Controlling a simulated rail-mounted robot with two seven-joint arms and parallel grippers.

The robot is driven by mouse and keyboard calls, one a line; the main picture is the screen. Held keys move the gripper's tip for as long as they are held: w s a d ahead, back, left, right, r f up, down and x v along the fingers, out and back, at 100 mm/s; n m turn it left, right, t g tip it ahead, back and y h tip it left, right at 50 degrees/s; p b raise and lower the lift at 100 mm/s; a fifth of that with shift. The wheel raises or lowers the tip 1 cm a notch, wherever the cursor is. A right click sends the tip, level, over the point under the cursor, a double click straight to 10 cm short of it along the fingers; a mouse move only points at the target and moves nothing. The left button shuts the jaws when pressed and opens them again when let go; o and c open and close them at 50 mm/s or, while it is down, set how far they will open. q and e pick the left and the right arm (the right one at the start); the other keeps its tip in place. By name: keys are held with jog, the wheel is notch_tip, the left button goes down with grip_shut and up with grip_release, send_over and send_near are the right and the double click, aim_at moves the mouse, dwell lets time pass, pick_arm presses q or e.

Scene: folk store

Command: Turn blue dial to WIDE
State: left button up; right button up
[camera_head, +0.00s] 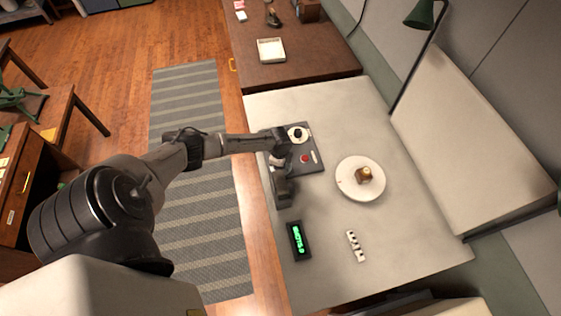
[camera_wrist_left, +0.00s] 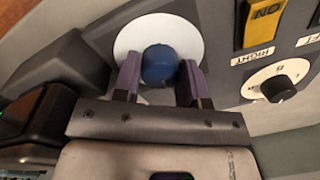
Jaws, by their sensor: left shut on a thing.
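The blue dial (camera_wrist_left: 160,64) stands on a round white plate (camera_wrist_left: 188,33) on the dark control panel (camera_head: 312,164). My left gripper (camera_wrist_left: 160,80) has its purple-grey fingers on both sides of the dial and is shut on it. In the head view the left gripper (camera_head: 278,160) is over the panel's left edge and hides the blue dial. No WIDE marking can be read, nor which way the dial points. My right gripper is not in view.
The panel also bears a black knob on a white disc (camera_head: 297,133), a red button (camera_head: 304,158) and a yellow switch (camera_wrist_left: 266,22). Nearby are a green-lit display (camera_head: 298,240), a plate (camera_head: 350,193) with a small brown item, and a white strip (camera_head: 355,246).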

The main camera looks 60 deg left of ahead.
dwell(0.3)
pick_arm(q)
jog(key=o, duration=0.9)
jog(key=shift+r, duration=0.1)
jog(key=shift+s+d+r, duration=0.1)
jog(key=shift+s+r, duration=0.05)
jog(key=shift+r, duration=3.25)
jog(key=shift+s+d+r, duration=0.1)
jog(key=shift+r, duration=3.3)
